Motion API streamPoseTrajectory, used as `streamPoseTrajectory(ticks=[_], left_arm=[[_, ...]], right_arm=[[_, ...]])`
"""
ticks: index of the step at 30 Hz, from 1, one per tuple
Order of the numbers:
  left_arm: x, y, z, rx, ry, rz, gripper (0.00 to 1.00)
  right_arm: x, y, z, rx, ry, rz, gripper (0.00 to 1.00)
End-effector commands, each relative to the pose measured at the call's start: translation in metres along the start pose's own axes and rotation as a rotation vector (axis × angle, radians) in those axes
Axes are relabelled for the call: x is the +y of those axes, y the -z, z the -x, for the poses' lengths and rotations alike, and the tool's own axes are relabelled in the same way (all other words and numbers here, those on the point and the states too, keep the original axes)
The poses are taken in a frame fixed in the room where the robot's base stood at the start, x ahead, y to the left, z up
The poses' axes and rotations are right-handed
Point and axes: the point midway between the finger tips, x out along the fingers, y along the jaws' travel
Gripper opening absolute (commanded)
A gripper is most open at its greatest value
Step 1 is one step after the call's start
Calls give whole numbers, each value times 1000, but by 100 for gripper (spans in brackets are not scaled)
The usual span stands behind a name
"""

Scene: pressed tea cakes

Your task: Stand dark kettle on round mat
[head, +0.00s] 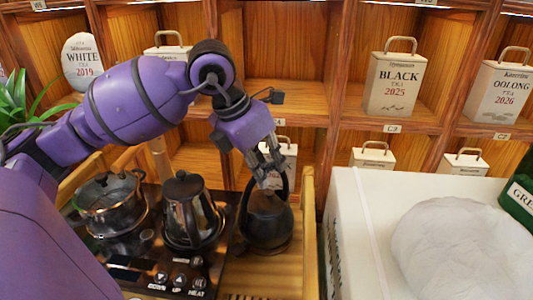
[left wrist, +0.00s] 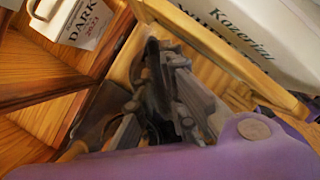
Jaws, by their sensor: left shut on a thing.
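The dark kettle (head: 266,222) is a squat black pot with a tall loop handle. It is upright on the wooden surface at the right end of the tea counter, or very close above it; I cannot tell which. My left gripper (head: 268,170) comes down from above and is shut on the kettle's handle. In the left wrist view the gripper's fingers (left wrist: 165,100) show with dark kettle parts around them, partly hidden. I cannot make out a round mat in either view. My right gripper is not in view.
Left of the kettle, a black glass-sided kettle (head: 190,212) and a glass pot (head: 110,205) stand on a black hob (head: 150,268). A white box (head: 350,235) with a wrapped round cake (head: 462,250) is at the right. Wooden shelves with tea tins (head: 395,85) stand behind.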

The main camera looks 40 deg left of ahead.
Motion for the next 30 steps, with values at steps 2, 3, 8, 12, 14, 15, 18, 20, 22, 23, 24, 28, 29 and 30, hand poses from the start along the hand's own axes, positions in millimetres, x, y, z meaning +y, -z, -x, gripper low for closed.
streamPoseTrajectory(ticks=[2, 3, 8, 12, 14, 15, 18, 20, 22, 23, 24, 28, 29, 30], left_arm=[[0, -1, 0, -9, 0, -1, 0], [0, -1, 0, -9, -1, -2, 0], [0, -1, 0, -9, -1, -1, 0], [0, 0, -4, -7, -1, -1, 0], [0, 2, -4, -2, 0, 0, 18], [0, 2, -4, -2, 0, 0, 24], [0, 1, -4, -2, 0, 0, 29], [0, 1, -4, -2, 0, 0, 29], [0, 1, -4, -2, 0, 0, 29], [0, 1, -4, -2, 0, 0, 29], [0, 1, -4, -2, 0, 0, 29], [0, -1, 1, -4, -1, 0, 29], [0, 0, 4, -4, -2, 0, 29], [1, 0, 9, -5, -2, 0, 29]], right_arm=[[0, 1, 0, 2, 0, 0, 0], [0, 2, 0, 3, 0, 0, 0], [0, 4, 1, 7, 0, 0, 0], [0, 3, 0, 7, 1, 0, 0], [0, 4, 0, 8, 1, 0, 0], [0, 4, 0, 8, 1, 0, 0], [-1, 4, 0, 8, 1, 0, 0], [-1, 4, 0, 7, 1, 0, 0], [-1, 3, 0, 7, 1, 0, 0], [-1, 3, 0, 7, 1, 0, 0], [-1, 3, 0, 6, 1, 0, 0], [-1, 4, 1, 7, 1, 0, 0], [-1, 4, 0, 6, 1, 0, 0], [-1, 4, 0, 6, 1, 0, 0]])
